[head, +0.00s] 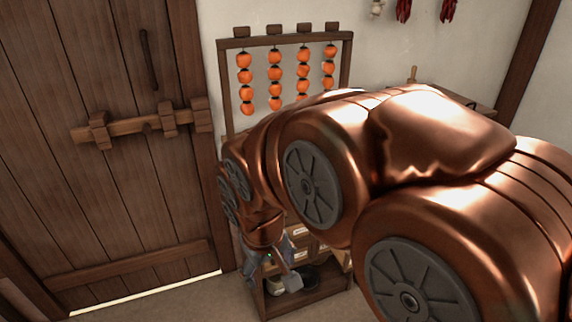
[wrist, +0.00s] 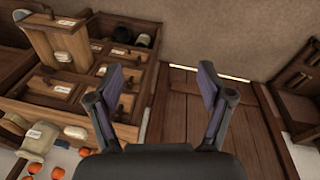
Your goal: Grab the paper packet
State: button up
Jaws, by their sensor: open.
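My gripper (wrist: 160,82) is open in the wrist view, its two dark fingers wide apart with nothing between them. In the head view my gripper (head: 270,270) hangs low in front of a wooden drawer cabinet (head: 306,301), partly hidden by my arm. The cabinet fills the left of the wrist view, which looks turned over, and its drawers (wrist: 60,89) carry small pale labels. I cannot make out a paper packet for certain in either view. A beige labelled thing (wrist: 38,141) is at the lower left of the wrist view, too small to name.
A barred plank door (head: 100,190) stands at the left of the head view; in the wrist view the door (wrist: 185,115) lies behind my fingers. A rack (head: 285,40) of hanging orange fruit stands against the wall. A dark bowl (head: 308,277) sits low in the cabinet.

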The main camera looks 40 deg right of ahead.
jog(key=shift+o, duration=1.4)
jog(key=w+d+f+m+t+h+b, duration=0.1)
jog(key=w+d+t+h+b, duration=0.1)
jog(key=w+d, duration=0.9)
jog(key=shift+w+d+f+t, duration=0.25)
jog(key=shift+w+d+t, duration=0.05)
jog(key=shift+d+t, duration=0.45)
jog(key=w+d+f+t+b, duration=0.1)
jog(key=w+d+t+b, duration=0.1)
jog(key=d, duration=0.5)
jog(key=w+d+f+t+b, duration=0.1)
jog(key=w+d+t+b, duration=0.1)
jog(key=w+d+t, duration=0.3)
jog(key=w+d+t+b, duration=0.2)
jog(key=w+d+t, duration=0.1)
jog(key=d, duration=0.8)
jog(key=shift+w+f+n+t+b, duration=0.25)
jog(key=shift+w+f+n+b, duration=0.05)
jog(key=shift+w+f, duration=0.15)
jog(key=shift+w+d+f+t+y, duration=0.15)
jog(key=shift+w+d+t+y, duration=0.15)
jog(key=shift+w, duration=0.2)
jog(key=shift+w+d+f+t+y, duration=0.1)
jog(key=shift+w+d+t+y, duration=0.05)
jog(key=shift+w+t+y, duration=0.3)
jog(key=w, duration=0.2)
jog(key=w+f, duration=0.1)
jog(key=shift+w, duration=0.4)
jog(key=shift+w+d, duration=0.1)
jog(key=shift+w, duration=0.35)
